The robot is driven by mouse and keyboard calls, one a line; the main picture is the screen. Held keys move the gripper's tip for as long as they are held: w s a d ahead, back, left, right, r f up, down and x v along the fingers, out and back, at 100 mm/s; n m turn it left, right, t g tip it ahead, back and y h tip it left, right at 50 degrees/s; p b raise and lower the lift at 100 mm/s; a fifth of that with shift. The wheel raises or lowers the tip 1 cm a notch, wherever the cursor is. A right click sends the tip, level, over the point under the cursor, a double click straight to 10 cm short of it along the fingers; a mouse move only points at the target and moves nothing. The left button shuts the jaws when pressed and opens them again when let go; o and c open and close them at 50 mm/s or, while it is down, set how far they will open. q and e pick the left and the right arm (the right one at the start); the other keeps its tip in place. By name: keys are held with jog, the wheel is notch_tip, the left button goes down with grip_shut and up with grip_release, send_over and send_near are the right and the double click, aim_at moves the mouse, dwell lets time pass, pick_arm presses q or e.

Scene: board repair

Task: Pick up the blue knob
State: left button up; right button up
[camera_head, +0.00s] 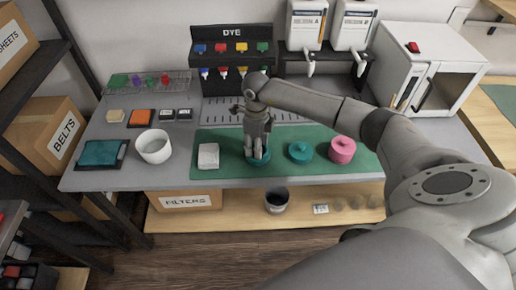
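A small blue-violet piece (136,80) stands on the wire rack at the back left, among green, purple and red ones; I cannot tell whether it is a knob. The dye stand (231,33) has a blue square (200,48) on its upper row and a blue tip (204,72) below it. My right gripper (257,156) points down at a teal round piece (258,165) on the green mat and partly hides it. Its fingers look close together over the piece, but their grip is unclear. My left gripper is out of view.
The green mat (222,140) also bears a white block (208,155), a teal disc (300,151) and a pink one (342,149). A white bowl (153,146) and dark tray (101,154) stand left. White dispensers (353,25) and a white machine (450,55) stand at the back right.

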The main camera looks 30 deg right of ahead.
jog(key=shift+f, duration=0.1)
jog(key=c, duration=0.6)
jog(key=shift+r+b, duration=0.35)
jog(key=shift+r, duration=0.25)
jog(key=s+a+r+b, duration=0.1)
jog(key=s+a+r, duration=0.2)
jog(key=r, duration=0.1)
jog(key=s+a+r+b, duration=0.1)
jog(key=s+a+r, duration=0.2)
jog(key=s+r, duration=0.1)
jog(key=s+a+r+b, duration=0.1)
jog(key=s+a+r, duration=0.2)
jog(key=r, duration=0.1)
jog(key=shift+s, duration=0.35)
